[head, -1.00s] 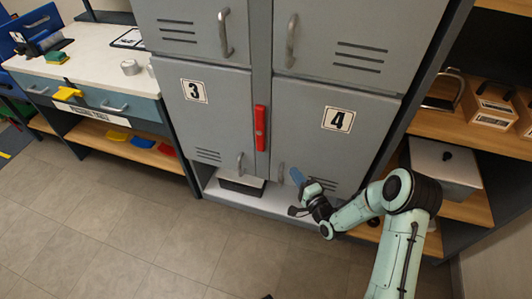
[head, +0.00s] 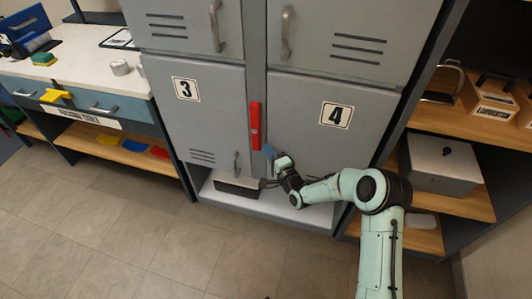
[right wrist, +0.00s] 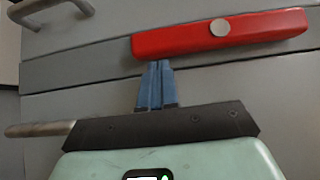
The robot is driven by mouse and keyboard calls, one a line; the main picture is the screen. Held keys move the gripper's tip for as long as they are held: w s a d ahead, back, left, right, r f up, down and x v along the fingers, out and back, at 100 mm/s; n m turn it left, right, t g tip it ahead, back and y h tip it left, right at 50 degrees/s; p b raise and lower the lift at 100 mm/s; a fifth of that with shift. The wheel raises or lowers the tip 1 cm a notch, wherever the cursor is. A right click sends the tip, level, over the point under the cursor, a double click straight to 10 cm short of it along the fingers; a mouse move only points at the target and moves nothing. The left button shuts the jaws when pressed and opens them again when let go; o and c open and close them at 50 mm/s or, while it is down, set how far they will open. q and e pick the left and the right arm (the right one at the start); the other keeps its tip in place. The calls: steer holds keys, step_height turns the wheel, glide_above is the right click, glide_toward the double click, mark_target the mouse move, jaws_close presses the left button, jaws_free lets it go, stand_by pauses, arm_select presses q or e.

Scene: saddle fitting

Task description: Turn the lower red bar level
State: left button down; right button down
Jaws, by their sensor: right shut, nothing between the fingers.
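One red bar (head: 256,125) stands upright on the grey post between locker doors 3 and 4, with a round pivot near its middle; no other red bar shows. In the right wrist view the red bar (right wrist: 220,35) lies across the top of the picture. My right gripper (head: 269,150) is shut and empty, with its blue fingers beside the bar's lower end, on the door 4 side. In the right wrist view its fingertips (right wrist: 156,63) are at the bar's edge near one end; whether they touch it I cannot tell. My left gripper is not in view.
Door 3 (head: 200,135) and door 4 (head: 315,135) are closed. A door handle (right wrist: 40,130) is close beside my right gripper in the wrist view. A dark tray (head: 236,188) sits under the lockers. Shelves (head: 465,200) stand to the right, a workbench (head: 75,85) to the left.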

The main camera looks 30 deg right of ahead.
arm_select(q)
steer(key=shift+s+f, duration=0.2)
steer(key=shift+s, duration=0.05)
arm_select(e)
steer(key=shift+w+a, duration=0.3)
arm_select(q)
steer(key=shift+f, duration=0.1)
